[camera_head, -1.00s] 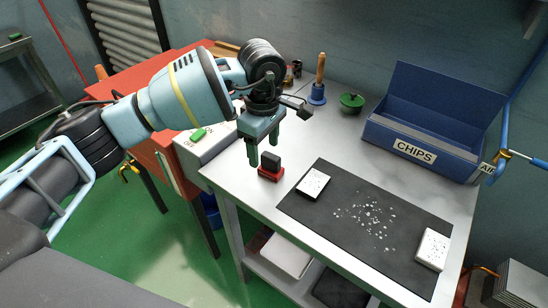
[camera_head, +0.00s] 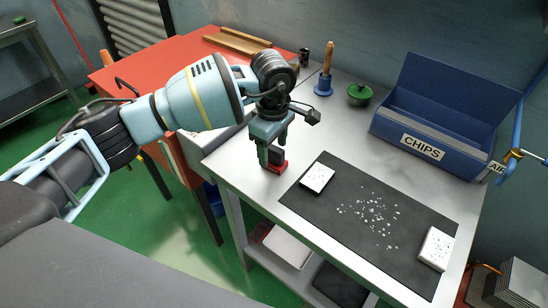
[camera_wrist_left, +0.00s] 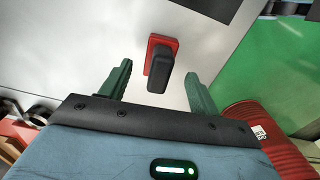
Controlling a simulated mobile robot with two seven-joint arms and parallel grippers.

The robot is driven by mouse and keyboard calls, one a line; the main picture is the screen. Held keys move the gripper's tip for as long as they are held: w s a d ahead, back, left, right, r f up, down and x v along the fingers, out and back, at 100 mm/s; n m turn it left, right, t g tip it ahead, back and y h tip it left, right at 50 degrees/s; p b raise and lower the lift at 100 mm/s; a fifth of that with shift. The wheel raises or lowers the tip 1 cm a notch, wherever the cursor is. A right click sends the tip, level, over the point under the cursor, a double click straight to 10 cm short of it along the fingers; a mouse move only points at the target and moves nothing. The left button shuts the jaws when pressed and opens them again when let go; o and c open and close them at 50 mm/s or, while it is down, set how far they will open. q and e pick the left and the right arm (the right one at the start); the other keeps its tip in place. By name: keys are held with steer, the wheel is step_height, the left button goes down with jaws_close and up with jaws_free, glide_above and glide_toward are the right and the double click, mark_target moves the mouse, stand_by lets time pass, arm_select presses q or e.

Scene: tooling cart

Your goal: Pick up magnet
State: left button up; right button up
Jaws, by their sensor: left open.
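The magnet, a black block handle on a red base (camera_head: 276,167), stands upright on the grey metal bench top near its left edge. My left gripper (camera_head: 272,150) is open and points down right over the magnet, hiding part of its handle in the head view. In the left wrist view the black handle (camera_wrist_left: 159,80) lies between the two green fingers of the open gripper (camera_wrist_left: 158,70), with a gap on each side. I cannot tell how far down the fingers reach along it. My right gripper is not in view.
A dark mat (camera_head: 345,226) with white chips and two white blocks (camera_head: 318,177) (camera_head: 436,247) lies right of the magnet. A blue CHIPS bin (camera_head: 407,146), a green-lidded pot (camera_head: 360,95) and a wooden-handled brush (camera_head: 325,75) stand behind. A red table (camera_head: 150,55) adjoins at left.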

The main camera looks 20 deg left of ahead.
mark_target(274, 148)
arm_select(q)
steer(key=shift+f, duration=1.65)
steer(key=shift+w, duration=0.1)
steer(key=c, duration=1.2)
steer(key=shift+r, duration=0.15)
steer(key=shift+r, duration=0.5)
step_height(274, 148, up, 2)
steer(key=shift+r, duration=0.25)
steer(key=s, duration=0.5)
steer(key=s+r, duration=0.1)
steer(key=s, duration=1)
steer(key=shift+a+r, duration=0.15)
steer(key=shift+a, duration=0.15)
